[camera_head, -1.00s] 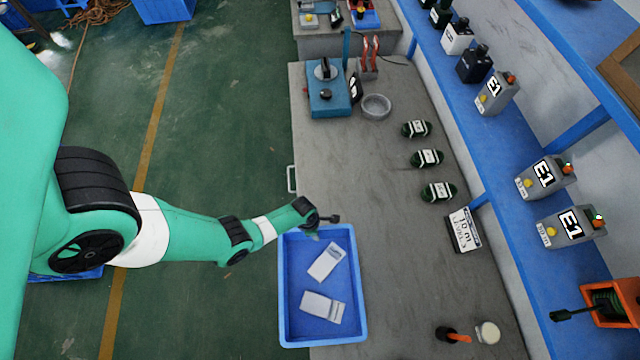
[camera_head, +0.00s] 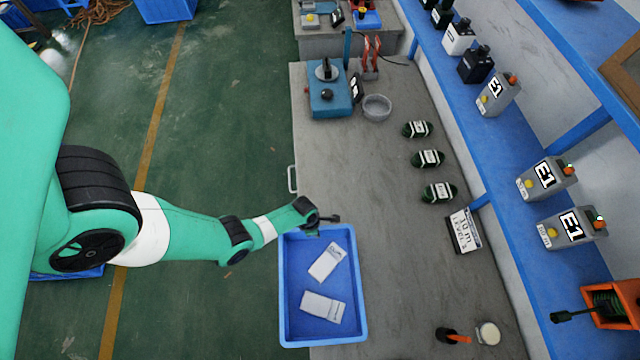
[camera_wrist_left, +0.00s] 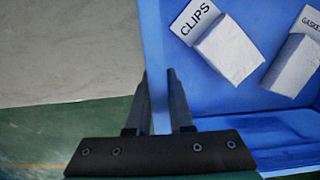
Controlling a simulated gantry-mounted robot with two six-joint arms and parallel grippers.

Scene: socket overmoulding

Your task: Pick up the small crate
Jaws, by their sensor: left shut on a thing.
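The small blue crate (camera_head: 358,300) lies at the left edge of the grey bench and holds two white boxes. In the left wrist view, one box (camera_wrist_left: 230,50) has a "CLIPS" label and the other box (camera_wrist_left: 292,65) has a partly cut-off label. My right gripper is out of view.
The grey bench (camera_head: 390,250) is clear just right of the crate. Several dark green items (camera_head: 428,158), a label stand (camera_head: 463,230), a round dish (camera_head: 376,106) and a blue device (camera_head: 328,92) stand on it. A blue shelf (camera_head: 500,165) runs along the right.

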